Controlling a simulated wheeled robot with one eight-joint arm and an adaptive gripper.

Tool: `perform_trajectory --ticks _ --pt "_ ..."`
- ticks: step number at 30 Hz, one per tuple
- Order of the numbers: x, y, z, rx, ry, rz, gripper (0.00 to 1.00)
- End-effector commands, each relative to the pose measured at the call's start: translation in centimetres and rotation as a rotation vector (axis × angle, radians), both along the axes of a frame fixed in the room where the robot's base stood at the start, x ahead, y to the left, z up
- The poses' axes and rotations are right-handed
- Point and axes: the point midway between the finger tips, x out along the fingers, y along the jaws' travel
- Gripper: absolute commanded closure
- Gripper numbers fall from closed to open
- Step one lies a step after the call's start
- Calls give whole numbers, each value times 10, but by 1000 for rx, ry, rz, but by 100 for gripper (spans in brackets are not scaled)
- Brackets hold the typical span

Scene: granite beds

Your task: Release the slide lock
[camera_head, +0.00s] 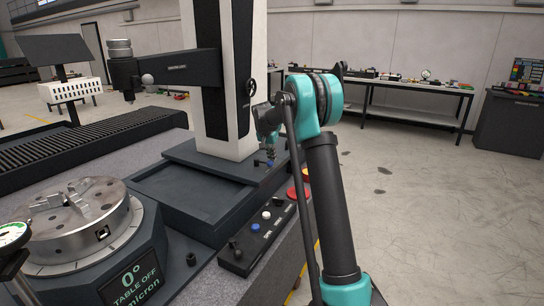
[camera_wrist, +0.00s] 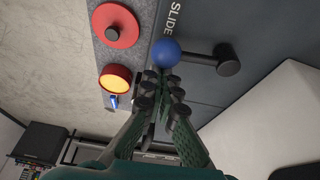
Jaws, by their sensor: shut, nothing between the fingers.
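The slide lock is a short dark lever with a blue ball end (camera_wrist: 166,53) and a black hub (camera_wrist: 228,62), beside the white word SLIDE, in the wrist view. In the head view its blue ball (camera_head: 270,163) shows small at the foot of the column, just under my gripper (camera_head: 268,151). In the wrist view my gripper (camera_wrist: 163,78) is shut and empty, its fingertips right at the near side of the blue ball. I cannot tell whether they touch it. The fingers hide nothing of the lever's arm.
In the head view, a control box (camera_head: 238,258) lies in front, a round chuck (camera_head: 80,220) stands left, and the white column (camera_head: 200,80) rises behind.

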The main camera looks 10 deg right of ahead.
Motion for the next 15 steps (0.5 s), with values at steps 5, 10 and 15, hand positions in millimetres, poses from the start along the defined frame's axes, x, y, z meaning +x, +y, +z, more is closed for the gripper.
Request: perform_trajectory --ticks 5,10,15 --pt "-12 5 0 -2 0 -164 100" --pt "-21 12 0 -1 0 -321 100" --pt "-30 17 0 -1 1 -463 100"
